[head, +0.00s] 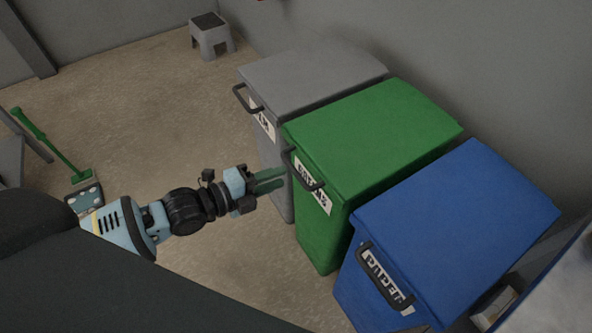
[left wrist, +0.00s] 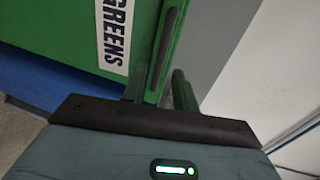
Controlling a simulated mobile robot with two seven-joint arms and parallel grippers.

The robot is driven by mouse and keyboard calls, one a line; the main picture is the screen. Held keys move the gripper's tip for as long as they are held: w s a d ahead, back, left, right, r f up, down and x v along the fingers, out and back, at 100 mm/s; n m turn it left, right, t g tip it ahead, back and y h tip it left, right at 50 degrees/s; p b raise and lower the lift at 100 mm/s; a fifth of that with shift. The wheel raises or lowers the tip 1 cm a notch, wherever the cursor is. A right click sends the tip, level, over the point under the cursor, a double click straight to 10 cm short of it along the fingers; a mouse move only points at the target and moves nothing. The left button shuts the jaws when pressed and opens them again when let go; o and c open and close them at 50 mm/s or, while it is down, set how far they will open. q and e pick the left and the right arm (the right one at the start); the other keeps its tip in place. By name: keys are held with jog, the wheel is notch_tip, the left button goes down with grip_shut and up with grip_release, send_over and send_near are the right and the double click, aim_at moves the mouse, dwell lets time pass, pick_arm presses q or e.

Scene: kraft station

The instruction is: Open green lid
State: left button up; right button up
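The green bin's lid (head: 375,125) is closed. A dark handle (head: 303,174) is on its front, by a white label reading GREENS. My left gripper (head: 282,178) is at the front of the green bin with its fingers pointing at the handle. The GREENS label (left wrist: 117,30) shows there too. My right gripper is not in view.
A grey bin (head: 310,75) stands behind the green one and a blue bin (head: 460,215) in front, both with closed lids and handles. A wall runs along the right.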

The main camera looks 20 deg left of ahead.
aim_at(295, 170)
pick_arm(q)
jog(key=x, duration=0.5)
jog(key=shift+w+d, duration=0.25)
jog(key=shift+w, duration=0.1)
grip_shut()
